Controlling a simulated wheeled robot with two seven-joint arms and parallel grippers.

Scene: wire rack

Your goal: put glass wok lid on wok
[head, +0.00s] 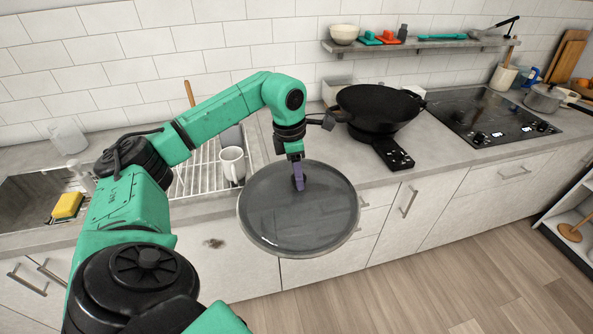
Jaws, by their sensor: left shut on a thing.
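The glass wok lid (270,222) is a round, dark see-through disc with a metal rim, near the middle of the head view. My left gripper (298,180) is shut on it at its centre and holds it in front of the counter edge, over the lower cabinets. The lid's knob is mostly hidden by the gripper. The black wok (378,104) stands on the counter, behind and to the right of the lid, on a small black cooking unit with a control panel. My right gripper is not in view.
A wire rack (200,178) with a white mug (232,164) lies left of the lid. The sink holds a yellow sponge (67,205). A black cooktop (490,118) and a pot (543,97) are at right. A shelf (420,43) hangs above the wok.

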